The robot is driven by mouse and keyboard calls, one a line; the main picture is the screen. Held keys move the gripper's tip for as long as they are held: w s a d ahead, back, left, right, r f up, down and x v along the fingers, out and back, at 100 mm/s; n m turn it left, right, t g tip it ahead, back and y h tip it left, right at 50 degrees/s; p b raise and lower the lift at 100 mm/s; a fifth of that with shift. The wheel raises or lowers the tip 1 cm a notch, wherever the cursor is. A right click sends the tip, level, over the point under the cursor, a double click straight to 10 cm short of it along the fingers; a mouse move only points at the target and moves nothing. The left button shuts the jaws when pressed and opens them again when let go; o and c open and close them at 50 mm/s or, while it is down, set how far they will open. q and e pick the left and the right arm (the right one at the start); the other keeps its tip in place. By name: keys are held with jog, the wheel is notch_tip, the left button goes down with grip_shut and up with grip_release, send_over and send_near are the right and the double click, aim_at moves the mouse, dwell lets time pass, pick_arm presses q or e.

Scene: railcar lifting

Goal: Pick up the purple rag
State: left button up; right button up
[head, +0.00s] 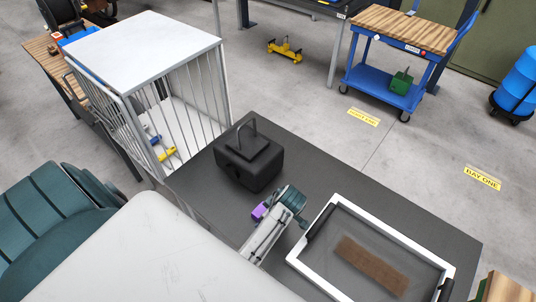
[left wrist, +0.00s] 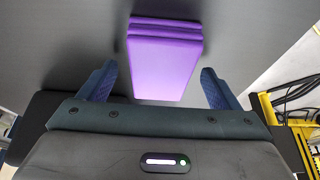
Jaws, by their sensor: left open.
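The purple rag (head: 259,211) lies on the dark grey tabletop (head: 390,211), partly hidden behind my left arm in the head view. In the left wrist view the rag (left wrist: 165,60) looks like a folded, layered stack. My left gripper (head: 288,202) is over the table beside the rag in the head view. In the left wrist view the left gripper (left wrist: 158,82) is open, with one finger on each side of the rag's near end and a gap on both sides. Nothing is held. My right gripper is not in view.
A black box with a handle (head: 250,165) stands behind the rag. A white-framed tray (head: 325,215) with a brown mat (head: 372,265) lies to the right. A white barred cage (head: 190,95) stands at the left. A blue cart (head: 385,85) is across the floor.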

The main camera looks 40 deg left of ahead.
pick_arm(q)
jog(key=shift+f, duration=0.25)
dwell(0.3)
jog(key=shift+c, duration=0.3)
jog(key=c, duration=1)
